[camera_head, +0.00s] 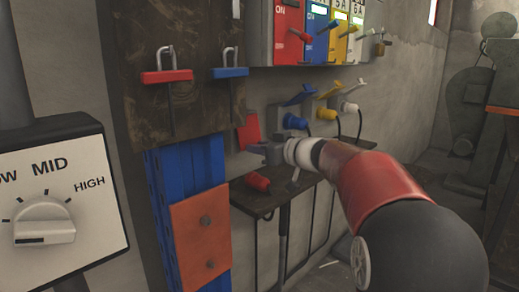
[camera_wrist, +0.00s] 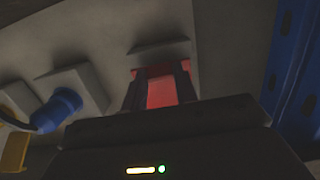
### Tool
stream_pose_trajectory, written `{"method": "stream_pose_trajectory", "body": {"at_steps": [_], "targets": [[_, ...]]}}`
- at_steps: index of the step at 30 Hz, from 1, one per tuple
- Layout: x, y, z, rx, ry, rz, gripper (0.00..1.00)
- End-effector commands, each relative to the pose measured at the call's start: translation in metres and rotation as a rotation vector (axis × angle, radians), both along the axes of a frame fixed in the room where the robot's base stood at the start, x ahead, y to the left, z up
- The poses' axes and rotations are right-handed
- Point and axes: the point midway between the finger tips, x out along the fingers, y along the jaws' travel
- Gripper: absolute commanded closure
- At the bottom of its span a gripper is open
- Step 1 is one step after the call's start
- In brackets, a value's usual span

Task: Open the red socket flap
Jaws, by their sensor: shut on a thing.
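The red socket flap (camera_head: 248,131) shows in the head view at the left end of the socket row, just right of the blue post. Its grey socket housing is mostly hidden behind my gripper. My gripper (camera_head: 262,152) is at the flap, reaching in from the right. In the wrist view, the red flap (camera_wrist: 161,91) lies between the two dark fingers of my gripper (camera_wrist: 158,88), which are shut on it. I cannot tell how far the flap is tilted. A loose red plug (camera_head: 257,182) lies on the shelf below.
Blue (camera_head: 300,95), yellow (camera_head: 328,91) and white (camera_head: 350,87) flaps stand raised over plugged sockets to the right. A narrow wooden shelf (camera_head: 272,200) runs below. A blue post (camera_head: 209,160) stands close left.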

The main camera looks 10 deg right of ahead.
Motion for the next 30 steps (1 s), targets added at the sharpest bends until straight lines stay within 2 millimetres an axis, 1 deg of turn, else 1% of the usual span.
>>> {"method": "stream_pose_trajectory", "body": {"at_steps": [1,11,17,30], "targets": [[-0.002,-0.001,0.007,-0.009,0.003,0.0,1.0],[-0.007,-0.005,0.014,-0.153,0.217,-0.003,1.0],[-0.012,-0.009,0.021,-0.147,0.213,-0.003,1.0],[-0.027,-0.018,0.061,-0.143,0.204,-0.005,1.0]]}}
